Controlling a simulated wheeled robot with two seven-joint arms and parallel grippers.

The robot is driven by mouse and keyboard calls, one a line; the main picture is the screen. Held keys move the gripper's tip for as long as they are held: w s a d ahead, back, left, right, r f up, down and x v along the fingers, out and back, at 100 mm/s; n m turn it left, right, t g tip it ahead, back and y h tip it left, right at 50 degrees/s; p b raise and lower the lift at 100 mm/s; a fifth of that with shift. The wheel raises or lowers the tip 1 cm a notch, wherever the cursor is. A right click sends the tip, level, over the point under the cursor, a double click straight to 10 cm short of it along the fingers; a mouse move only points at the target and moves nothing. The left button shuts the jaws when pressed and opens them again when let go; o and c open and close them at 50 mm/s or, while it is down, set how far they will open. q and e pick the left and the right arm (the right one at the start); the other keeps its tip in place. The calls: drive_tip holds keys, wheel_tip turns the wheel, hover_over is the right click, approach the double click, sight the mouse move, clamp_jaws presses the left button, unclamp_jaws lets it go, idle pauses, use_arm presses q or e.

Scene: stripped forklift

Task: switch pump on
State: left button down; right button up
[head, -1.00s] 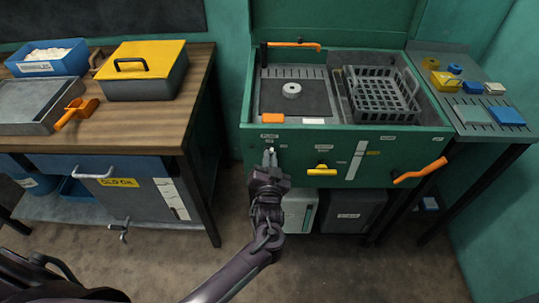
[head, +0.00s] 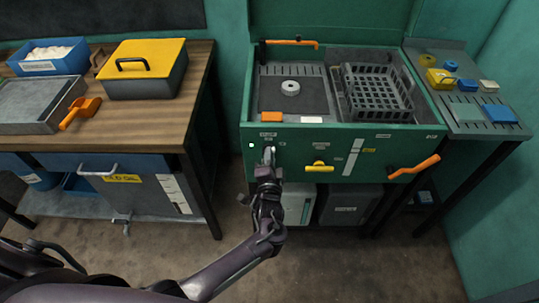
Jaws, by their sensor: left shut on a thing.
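The green wash station (head: 345,160) stands ahead with its lid raised. On its front panel, at the upper left, is a small label (head: 268,135), too small to read surely. Below it my left gripper (head: 268,156) is against the panel, shut on a small switch there. My fingers mostly hide the switch, so its position is hard to tell. A small bright white indicator light (head: 251,145) shows just left of the gripper. My right gripper is not in view.
The panel also carries a yellow handle (head: 319,167) and an orange lever (head: 414,168). A black basket (head: 375,95) sits in the basin. A wooden bench (head: 125,115) stands left, a side shelf (head: 458,125) right.

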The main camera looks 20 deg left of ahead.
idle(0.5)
use_arm(q)
drive_tip(key=c, duration=1.5)
unclamp_jaws()
drive_tip(key=v, duration=0.7)
drive_tip(key=shift+s+d, duration=0.1)
drive_tip(key=shift+s, duration=0.3)
